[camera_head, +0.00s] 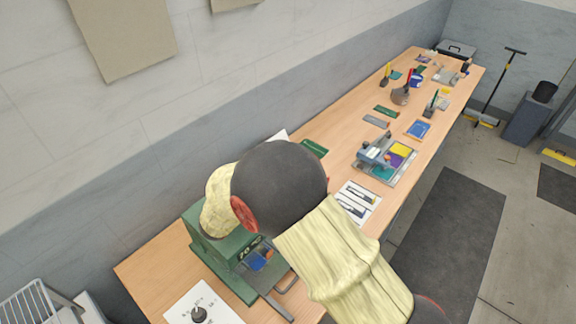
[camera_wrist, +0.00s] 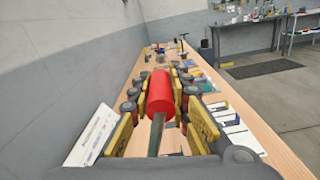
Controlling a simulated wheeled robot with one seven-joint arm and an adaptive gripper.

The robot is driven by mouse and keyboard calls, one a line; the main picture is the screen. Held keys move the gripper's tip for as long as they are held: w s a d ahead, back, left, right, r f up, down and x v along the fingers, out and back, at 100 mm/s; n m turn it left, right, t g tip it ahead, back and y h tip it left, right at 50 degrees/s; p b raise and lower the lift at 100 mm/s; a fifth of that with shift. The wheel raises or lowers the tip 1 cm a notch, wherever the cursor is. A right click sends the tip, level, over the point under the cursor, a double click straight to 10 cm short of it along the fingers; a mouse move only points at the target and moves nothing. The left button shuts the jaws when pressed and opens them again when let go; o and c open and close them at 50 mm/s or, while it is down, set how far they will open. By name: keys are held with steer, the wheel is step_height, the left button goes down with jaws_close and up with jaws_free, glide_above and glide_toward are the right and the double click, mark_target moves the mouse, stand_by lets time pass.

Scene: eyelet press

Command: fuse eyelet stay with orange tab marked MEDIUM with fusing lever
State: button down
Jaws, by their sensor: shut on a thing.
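The green press (camera_head: 222,262) stands at the near end of the bench, partly covered by my arm in the head view. A blue piece (camera_head: 258,262) with a small orange spot lies in its front opening; no MEDIUM marking is readable on it. In the wrist view a red cylindrical grip (camera_wrist: 160,94) on a grey rod (camera_wrist: 156,134), apparently the fusing lever, stands between my yellow-and-black fingers. My gripper (camera_wrist: 162,98) is shut on this red grip. In the head view my arm hides the gripper and the lever.
A white card with a dark knob (camera_head: 199,315) lies at the near end of the wooden bench (camera_head: 150,268). Farther along are a white printed sheet (camera_head: 357,203), a grey fixture with coloured pads (camera_head: 398,149), green strips (camera_head: 314,147) and tools. The wall runs along the left.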

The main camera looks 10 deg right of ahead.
steer(key=shift+w+a+r, duration=0.1)
steer(key=shift+w+r, duration=0.05)
steer(key=shift+r, duration=0.05)
steer(key=c, duration=2)
jaws_free()
steer(key=shift+c, duration=0.2)
steer(key=o, duration=0.4)
steer(key=shift+f, duration=0.1)
steer(key=shift+a, duration=0.1)
steer(key=v, duration=1.2)
steer(key=shift+f, duration=0.15)
